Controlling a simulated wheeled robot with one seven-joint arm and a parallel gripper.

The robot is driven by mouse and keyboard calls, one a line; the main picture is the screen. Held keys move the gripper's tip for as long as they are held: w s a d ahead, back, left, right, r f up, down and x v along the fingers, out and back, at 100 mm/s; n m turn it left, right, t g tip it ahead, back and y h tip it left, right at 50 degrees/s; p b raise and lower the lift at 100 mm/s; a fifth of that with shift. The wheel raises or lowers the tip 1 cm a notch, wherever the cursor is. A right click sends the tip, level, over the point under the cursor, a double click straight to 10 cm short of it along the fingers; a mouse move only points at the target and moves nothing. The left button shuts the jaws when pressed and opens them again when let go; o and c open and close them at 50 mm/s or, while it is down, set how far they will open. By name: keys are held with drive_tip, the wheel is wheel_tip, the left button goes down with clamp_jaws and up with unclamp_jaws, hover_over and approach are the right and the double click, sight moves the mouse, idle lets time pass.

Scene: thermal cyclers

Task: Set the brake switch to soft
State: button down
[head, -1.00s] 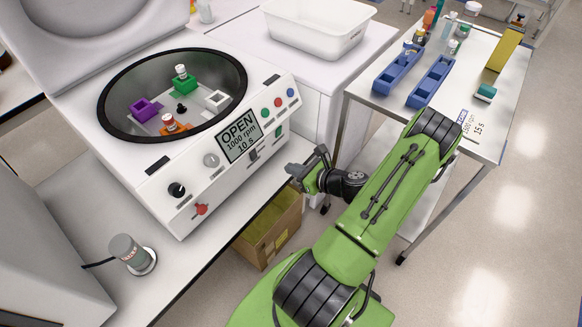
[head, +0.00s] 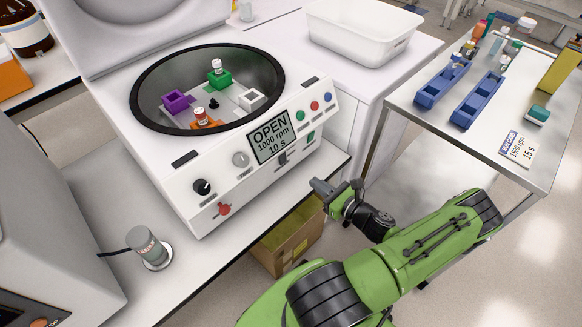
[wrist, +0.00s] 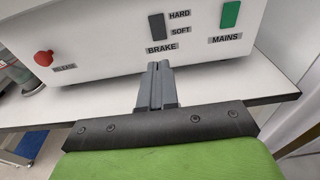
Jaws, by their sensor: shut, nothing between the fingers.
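The brake switch (wrist: 157,27) is a dark grey upright rocker on the centrifuge's front panel, with labels HARD above SOFT at its right and BRAKE below. Which side is pressed I cannot tell. In the head view the switch (head: 283,158) is a small dark patch below the display. My gripper (wrist: 158,66) is shut and empty, pointing at the panel, with its fingertips just below the BRAKE label in the wrist view. In the head view my gripper (head: 314,184) is in front of the bench edge, apart from the panel.
The green mains switch (wrist: 230,15) is right of the brake switch. A red knob (wrist: 43,58) is at the panel's left. The centrifuge (head: 180,160) has its lid up and its display reads OPEN. A cardboard box (head: 290,240) stands below the bench edge.

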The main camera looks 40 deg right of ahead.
sight(284, 162)
drive_tip(key=w, duration=0.3)
drive_tip(key=w+f+b, duration=0.1)
drive_tip(key=w, duration=0.3)
drive_tip(key=w+b, duration=0.1)
drive_tip(key=w, duration=0.2)
drive_tip(key=shift+w+a+f, duration=0.15)
drive_tip(key=shift+w+f, duration=0.1)
drive_tip(key=shift+f, duration=0.05)
drive_tip(key=shift+w+b, duration=0.3)
drive_tip(key=shift+w, duration=0.15)
